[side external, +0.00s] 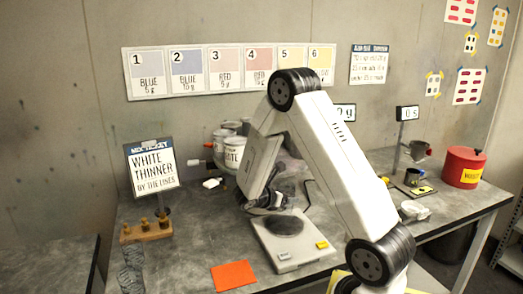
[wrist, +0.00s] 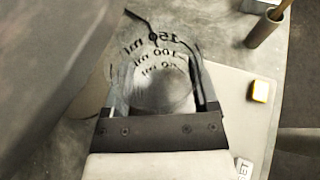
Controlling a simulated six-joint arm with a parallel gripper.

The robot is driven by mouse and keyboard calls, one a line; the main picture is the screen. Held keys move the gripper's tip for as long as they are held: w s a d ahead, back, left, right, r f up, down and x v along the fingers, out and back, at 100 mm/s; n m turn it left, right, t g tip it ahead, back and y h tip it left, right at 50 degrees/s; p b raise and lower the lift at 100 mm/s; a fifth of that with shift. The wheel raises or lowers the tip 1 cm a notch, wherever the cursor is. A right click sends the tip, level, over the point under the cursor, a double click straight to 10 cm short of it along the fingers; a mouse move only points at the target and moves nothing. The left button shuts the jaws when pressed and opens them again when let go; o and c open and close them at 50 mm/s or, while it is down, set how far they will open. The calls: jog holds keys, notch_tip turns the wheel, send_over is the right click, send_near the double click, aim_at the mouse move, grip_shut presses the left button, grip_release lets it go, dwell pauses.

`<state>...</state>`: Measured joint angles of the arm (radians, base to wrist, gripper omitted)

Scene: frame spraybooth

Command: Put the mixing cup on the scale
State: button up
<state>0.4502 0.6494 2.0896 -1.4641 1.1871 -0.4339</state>
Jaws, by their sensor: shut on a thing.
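The mixing cup (wrist: 165,85) is a clear cup with black volume marks such as 150 and 100 ml. In the wrist view it sits between the two fingers of my gripper (wrist: 163,92), which is shut on it. In the side view my gripper (side external: 268,203) is low, at the back left edge of the scale (side external: 300,259). The scale is a flat pale unit with a dark round pan and a yellow button; part of it shows in the wrist view (wrist: 232,110). The cup is hard to make out in the side view, and I cannot tell its gap to the pan.
A mix ticket sign (side external: 152,166) and a wooden block with brass weights (side external: 147,232) are at the left. A red waste can (side external: 463,167) stands at the right.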

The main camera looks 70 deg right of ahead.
aim_at(280, 209)
jog(key=shift+f, duration=2.35)
jog(key=shift+f, duration=0.15)
jog(key=o, duration=1.1)
jog(key=shift+c, duration=0.2)
jog(key=shift+a+r, duration=0.2)
jog(key=shift+r, duration=0.05)
jog(key=v, duration=1.1)
jog(key=shift+w+a, duration=0.2)
jog(key=shift+a, duration=0.05)
